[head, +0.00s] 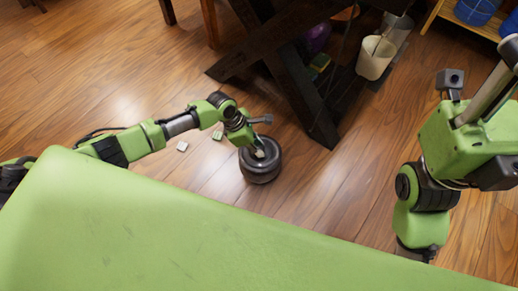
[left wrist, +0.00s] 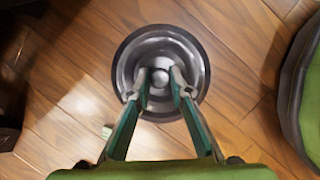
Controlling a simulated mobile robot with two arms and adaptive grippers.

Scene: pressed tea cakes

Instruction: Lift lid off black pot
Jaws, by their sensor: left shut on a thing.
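The black pot (head: 261,174) stands on the wooden floor near the middle of the head view. Its round grey metallic lid (left wrist: 158,47) has a small round knob (left wrist: 160,77) at the centre, seen from above in the left wrist view. My left gripper (head: 258,153) reaches down over the pot and is shut on the knob; its two fingers (left wrist: 160,82) lie on either side of it. The lid looks centred over the pot; I cannot tell whether there is a gap beneath it. My right arm is at the right, its gripper hidden.
A small white block (head: 182,146) and a small green-and-white block (head: 217,135) lie on the floor left of the pot. A dark cross-legged table (head: 290,75) stands behind it. White bins (head: 373,60) and a shelf with blue containers (head: 475,10) are further back.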

